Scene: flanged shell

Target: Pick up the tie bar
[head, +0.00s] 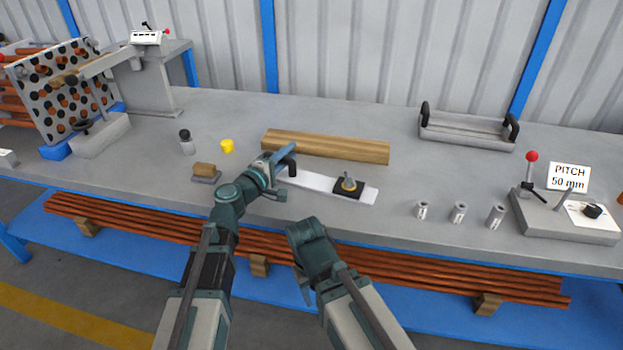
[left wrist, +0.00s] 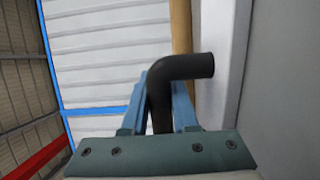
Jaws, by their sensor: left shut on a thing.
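My left gripper (head: 283,156) is shut on a black bent handle (head: 292,166) at the left end of a long white flat bar (head: 318,183) on the bench. In the left wrist view the black handle (left wrist: 184,68) stands between the two blue fingers (left wrist: 159,104) and bends to the right above them. A black square block with a knob (head: 348,186) sits near the white bar's right end. I cannot tell for certain which part is the tie bar. My right arm is low in front of the bench; its fingers are not clear.
A wooden beam (head: 325,146) lies just behind the white bar. A grey tray with black handles (head: 466,131) stands back right. Several metal cylinders (head: 459,212) and a lever box (head: 566,217) are at right.

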